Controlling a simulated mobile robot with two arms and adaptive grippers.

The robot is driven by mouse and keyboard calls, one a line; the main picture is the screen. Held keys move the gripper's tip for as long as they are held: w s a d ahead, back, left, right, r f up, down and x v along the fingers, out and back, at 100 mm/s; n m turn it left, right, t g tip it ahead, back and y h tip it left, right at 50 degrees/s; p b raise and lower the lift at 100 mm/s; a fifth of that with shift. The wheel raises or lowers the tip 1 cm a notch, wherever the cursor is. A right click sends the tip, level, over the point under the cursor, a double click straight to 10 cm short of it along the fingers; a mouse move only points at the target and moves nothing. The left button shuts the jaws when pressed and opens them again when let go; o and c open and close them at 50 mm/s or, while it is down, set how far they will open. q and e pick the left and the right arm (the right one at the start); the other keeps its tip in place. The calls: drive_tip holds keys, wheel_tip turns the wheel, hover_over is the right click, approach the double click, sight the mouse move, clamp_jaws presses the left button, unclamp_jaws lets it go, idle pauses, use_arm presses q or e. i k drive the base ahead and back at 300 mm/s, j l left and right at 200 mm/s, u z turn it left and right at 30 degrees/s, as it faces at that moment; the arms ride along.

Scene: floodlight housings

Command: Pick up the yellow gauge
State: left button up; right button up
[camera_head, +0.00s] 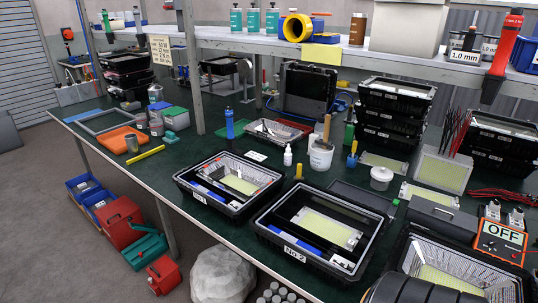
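Several yellow things show in the head view, and I cannot tell for sure which is the gauge. A flat yellow bar (146,155) lies near the front edge of the green bench top at the left. A small upright yellow piece (299,172) stands between the two front housings, and another yellow-topped piece (352,159) stands farther right. A yellow ring-shaped roll (298,28) sits on the shelf. No gripper is in view. A dark rounded shape at the bottom edge may be part of me.
Open black housings No 1 (178,184) and No 2 (263,229) fill the front of the bench (95,140). An orange tray (118,132) lies behind the yellow bar. A white tub (321,157) holds a brush. A shelf post (193,75) rises at the rear. Red boxes (122,222) stand on the floor.

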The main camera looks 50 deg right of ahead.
sight(298, 176)
drive_tip(key=i, duration=2.2)
drive_tip(key=i+z, duration=0.3)
drive_tip(key=z, duration=0.15)
drive_tip(key=i+j+z, duration=0.2)
drive_tip(key=z, duration=0.25)
drive_tip(key=i+j+z, duration=0.25)
drive_tip(key=z, duration=0.2)
drive_tip(key=i, duration=0.1)
